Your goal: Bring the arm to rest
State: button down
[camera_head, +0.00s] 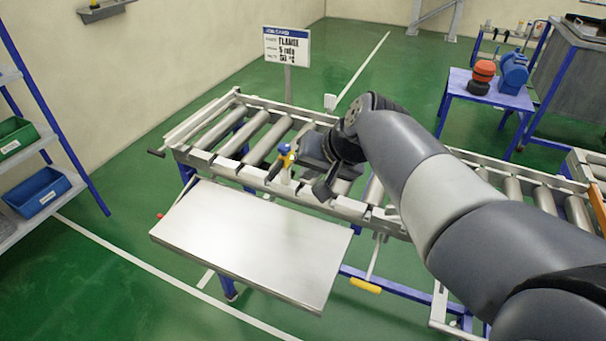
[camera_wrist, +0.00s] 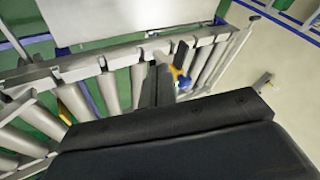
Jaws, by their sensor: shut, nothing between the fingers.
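My arm reaches in from the right in the head view, over the roller conveyor. My gripper (camera_head: 323,186) is dark grey, held over the conveyor's near rail, with its fingers shut and empty. In the wrist view my gripper (camera_wrist: 157,86) shows as dark fingers beyond the broad black wrist housing. A small yellow and blue fitting (camera_head: 286,155) is close beside it to the left; it also shows right of the fingers in the wrist view (camera_wrist: 181,77). Whether the gripper touches the rail or fitting cannot be told.
The roller conveyor (camera_head: 228,137) runs under my arm. A bare metal side table (camera_head: 250,245) stands in front. A sign (camera_head: 287,47) rises behind. A bin shelf stands left. Open green floor lies between.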

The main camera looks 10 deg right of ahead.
jog(key=shift+v, duration=1.3)
jog(key=shift+a+f, duration=0.1)
jog(key=shift+a, duration=0.1)
